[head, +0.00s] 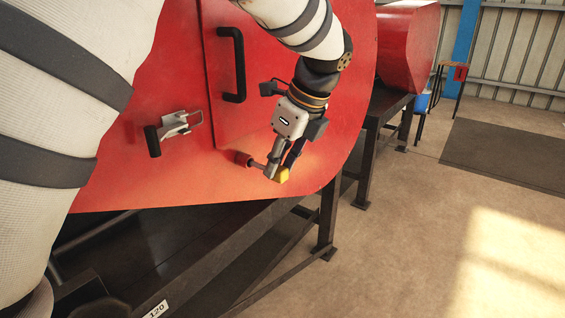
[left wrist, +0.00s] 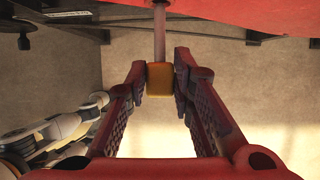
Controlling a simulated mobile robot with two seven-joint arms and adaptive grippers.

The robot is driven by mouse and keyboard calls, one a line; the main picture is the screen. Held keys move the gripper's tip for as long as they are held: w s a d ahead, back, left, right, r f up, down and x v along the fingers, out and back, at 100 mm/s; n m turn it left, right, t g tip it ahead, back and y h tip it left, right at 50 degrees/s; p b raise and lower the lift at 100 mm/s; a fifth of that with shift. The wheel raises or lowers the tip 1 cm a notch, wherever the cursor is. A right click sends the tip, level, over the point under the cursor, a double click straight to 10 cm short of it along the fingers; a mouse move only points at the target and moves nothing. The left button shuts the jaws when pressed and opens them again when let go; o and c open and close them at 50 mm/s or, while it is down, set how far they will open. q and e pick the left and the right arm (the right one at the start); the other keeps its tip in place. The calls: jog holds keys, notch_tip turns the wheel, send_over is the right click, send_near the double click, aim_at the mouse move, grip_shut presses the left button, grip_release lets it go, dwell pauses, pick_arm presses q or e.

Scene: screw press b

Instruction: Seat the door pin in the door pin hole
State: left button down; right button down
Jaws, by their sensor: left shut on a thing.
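The door pin has a yellow block-shaped head (head: 283,175) and a thin metal shaft (head: 259,164). My left gripper (head: 278,171) is shut on the yellow head, low in front of the red door. In the left wrist view the head (left wrist: 160,80) sits between both finger pads, and the shaft (left wrist: 159,35) runs up away from the gripper. The shaft's far end meets a small dark red cylindrical piece (head: 243,159) by the red panel. The hole itself is hidden, and I cannot tell how deep the shaft sits. My right gripper is not in view.
The red door (head: 265,90) carries a black handle (head: 233,66). A metal latch with a black grip (head: 173,128) is at its left. A dark steel frame (head: 325,215) stands below. Open floor (head: 420,230) lies to the right.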

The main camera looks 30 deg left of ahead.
pick_arm(q)
jog(key=shift+a, duration=0.8)
jog(key=shift+a, duration=0.2)
dwell(0.3)
jog(key=shift+w+a, duration=0.1)
jog(key=shift+a, duration=0.35)
jog(key=c, duration=1.3)
grip_release()
